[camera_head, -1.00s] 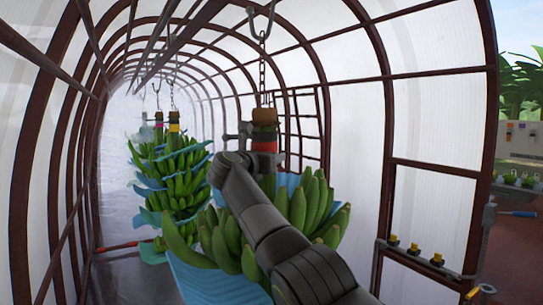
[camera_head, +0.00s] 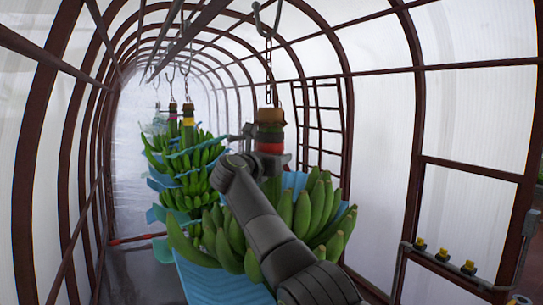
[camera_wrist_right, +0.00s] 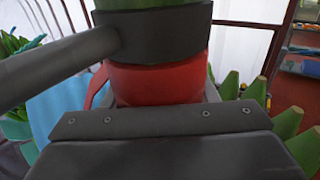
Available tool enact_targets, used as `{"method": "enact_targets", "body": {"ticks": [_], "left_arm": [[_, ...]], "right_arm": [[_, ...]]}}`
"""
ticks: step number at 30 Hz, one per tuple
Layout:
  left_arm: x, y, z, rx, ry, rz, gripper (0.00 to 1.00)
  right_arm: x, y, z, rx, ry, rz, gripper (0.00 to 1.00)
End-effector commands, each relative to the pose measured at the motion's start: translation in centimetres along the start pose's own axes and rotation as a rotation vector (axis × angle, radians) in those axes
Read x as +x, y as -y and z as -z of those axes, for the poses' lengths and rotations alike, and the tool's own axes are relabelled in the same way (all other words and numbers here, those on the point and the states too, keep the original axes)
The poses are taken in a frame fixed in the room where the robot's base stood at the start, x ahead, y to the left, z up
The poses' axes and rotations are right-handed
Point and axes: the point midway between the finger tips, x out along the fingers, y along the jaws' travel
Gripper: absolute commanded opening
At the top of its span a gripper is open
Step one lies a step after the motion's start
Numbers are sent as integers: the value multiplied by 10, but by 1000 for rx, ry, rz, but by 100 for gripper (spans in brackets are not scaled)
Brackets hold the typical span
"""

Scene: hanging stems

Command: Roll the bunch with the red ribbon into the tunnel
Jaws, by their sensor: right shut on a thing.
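The bunch with the red ribbon (camera_head: 270,148) hangs upright from a hook and chain, with large green fingers and blue sheets between them. It is inside the arched tunnel (camera_head: 412,90), near its right wall. My right gripper (camera_head: 257,135) is shut on its stem, at the ribbon. In the right wrist view, a dark gripper part crosses the stem just above the red ribbon (camera_wrist_right: 160,84). My right arm hides part of the bunch's front. My left gripper is not in view.
Other bunches hang ahead on the left, the nearest with a yellow ribbon (camera_head: 188,122). Overhead rails run down the tunnel. A ladder-like rack (camera_head: 322,120) stands at the right wall. Yellow-topped items (camera_head: 443,254) sit on a right ledge. Floor shows at lower left.

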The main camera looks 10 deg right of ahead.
Motion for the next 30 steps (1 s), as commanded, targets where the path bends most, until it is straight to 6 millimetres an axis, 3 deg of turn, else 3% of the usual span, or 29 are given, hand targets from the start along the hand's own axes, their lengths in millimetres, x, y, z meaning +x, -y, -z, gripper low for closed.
{"method": "enact_targets", "body": {"ticks": [4,5,9,20,26,30], "left_arm": [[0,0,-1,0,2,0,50],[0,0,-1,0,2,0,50],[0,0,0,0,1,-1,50],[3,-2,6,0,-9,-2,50],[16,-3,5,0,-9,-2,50],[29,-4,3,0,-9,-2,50]], "right_arm": [[2,1,2,-1,-2,4,12],[2,1,2,-1,-1,3,56],[1,1,1,1,0,2,73],[-2,0,1,3,2,0,73],[-21,0,3,6,3,-1,73],[-45,-1,4,7,4,-3,73]]}}
